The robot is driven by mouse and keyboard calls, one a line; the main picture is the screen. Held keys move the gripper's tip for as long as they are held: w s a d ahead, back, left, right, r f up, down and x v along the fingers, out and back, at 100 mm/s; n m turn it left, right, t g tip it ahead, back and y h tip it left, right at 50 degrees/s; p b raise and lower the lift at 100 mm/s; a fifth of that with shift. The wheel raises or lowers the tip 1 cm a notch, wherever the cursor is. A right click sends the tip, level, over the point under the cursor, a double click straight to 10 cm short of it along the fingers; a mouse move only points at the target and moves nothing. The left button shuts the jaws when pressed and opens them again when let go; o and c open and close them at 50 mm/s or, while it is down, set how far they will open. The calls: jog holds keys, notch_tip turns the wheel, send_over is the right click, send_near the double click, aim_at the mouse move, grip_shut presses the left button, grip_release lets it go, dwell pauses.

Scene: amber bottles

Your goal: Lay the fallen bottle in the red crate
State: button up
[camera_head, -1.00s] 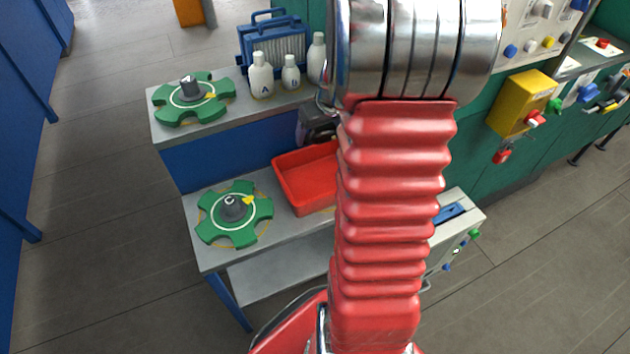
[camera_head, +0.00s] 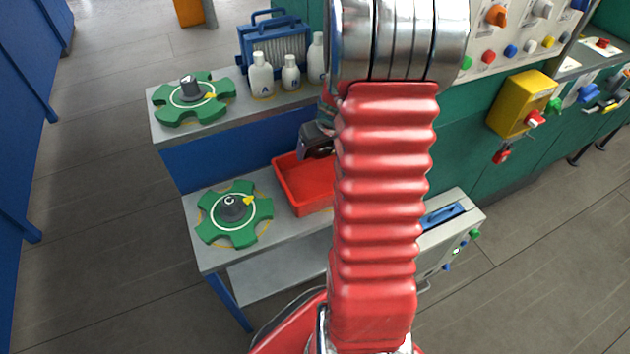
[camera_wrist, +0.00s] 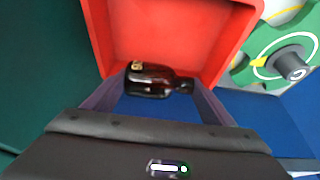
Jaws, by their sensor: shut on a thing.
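The fallen bottle (camera_wrist: 150,82) is dark amber and lies sideways across the wrist view, its neck to the right. My gripper (camera_wrist: 155,90) is shut on it, with a finger at each end of the bottle in that view. The red crate (camera_wrist: 180,38) fills the upper middle of the wrist view behind the bottle, and its inside looks empty. In the head view, the red crate (camera_head: 308,190) stands on the lower bench, partly hidden by my arm. My gripper (camera_head: 318,148) shows dark at the crate's back edge there; the bottle cannot be made out.
A green handwheel (camera_head: 234,212) sits left of the crate on the lower bench. White bottles (camera_head: 262,78), a blue case (camera_head: 272,42) and another green handwheel (camera_head: 192,98) stand on the upper shelf. A blue handle (camera_head: 442,216) is to the right.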

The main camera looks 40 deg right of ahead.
jog(key=o, duration=1.2)
jog(key=shift+r, duration=0.15)
jog(key=v, duration=1.3)
jog(key=shift+s+a+r, duration=0.1)
jog(key=shift+s+r, duration=0.05)
